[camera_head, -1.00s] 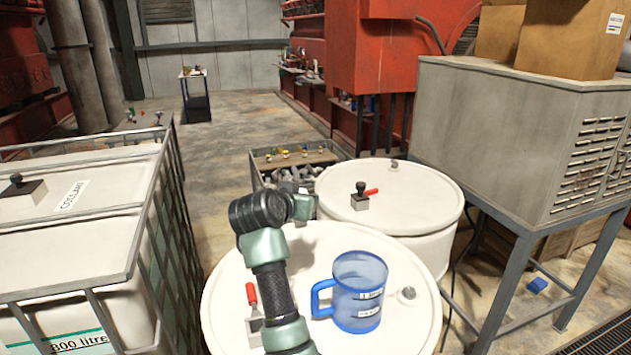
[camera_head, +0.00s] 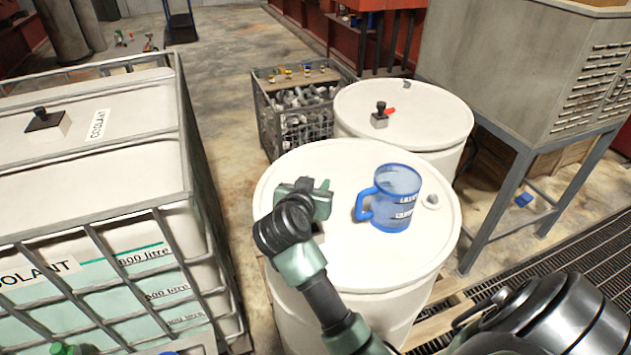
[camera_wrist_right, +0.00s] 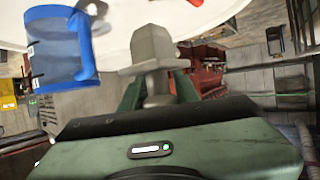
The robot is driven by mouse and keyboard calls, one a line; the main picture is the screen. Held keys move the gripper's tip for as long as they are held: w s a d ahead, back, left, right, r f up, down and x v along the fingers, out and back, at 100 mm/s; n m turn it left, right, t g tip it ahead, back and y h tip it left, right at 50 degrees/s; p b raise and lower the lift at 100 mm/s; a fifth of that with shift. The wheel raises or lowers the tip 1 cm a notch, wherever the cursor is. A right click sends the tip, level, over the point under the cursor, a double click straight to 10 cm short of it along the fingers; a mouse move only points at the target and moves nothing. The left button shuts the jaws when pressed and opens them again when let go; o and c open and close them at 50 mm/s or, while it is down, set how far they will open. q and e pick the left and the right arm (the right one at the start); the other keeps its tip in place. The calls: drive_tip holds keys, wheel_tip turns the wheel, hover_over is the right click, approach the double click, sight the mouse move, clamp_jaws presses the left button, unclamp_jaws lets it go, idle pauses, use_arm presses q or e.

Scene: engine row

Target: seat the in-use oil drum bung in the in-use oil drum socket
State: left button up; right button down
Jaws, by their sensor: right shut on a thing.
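My right gripper (camera_head: 315,187) is over the left part of the front white drum's lid (camera_head: 345,265). In the right wrist view its green fingers (camera_wrist_right: 158,95) are shut on a grey flanged piece (camera_wrist_right: 152,48), seemingly the bung; its blocky end points away from the palm. A grey block (camera_head: 319,233), likely the socket, shows only partly behind my arm. A red handle tip (camera_wrist_right: 194,2) shows at the wrist view's top edge. I cannot tell whether piece and block touch. My left gripper is out of view.
A blue jug (camera_head: 397,200) stands on the lid right of the gripper, with a small grey cap (camera_head: 432,200) beyond. The caged coolant tank (camera_head: 110,170) is left; a metal cabinet (camera_head: 500,80) is right.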

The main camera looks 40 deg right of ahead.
drive_tip(key=shift+a+f, duration=0.15)
drive_tip(key=shift+f, duration=0.5)
drive_tip(key=shift+f+b, duration=0.55)
drive_tip(key=shift+f, duration=0.95)
drive_tip(key=shift+f+b, duration=0.35)
drive_tip(key=shift+f, duration=1.4)
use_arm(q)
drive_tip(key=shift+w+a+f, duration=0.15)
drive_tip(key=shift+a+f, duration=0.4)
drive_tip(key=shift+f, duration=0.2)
use_arm(e)
drive_tip(key=shift+f, duration=0.6)
drive_tip(key=c, duration=1)
unclamp_jaws()
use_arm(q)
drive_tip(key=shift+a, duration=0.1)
use_arm(e)
drive_tip(key=shift+o, duration=0.2)
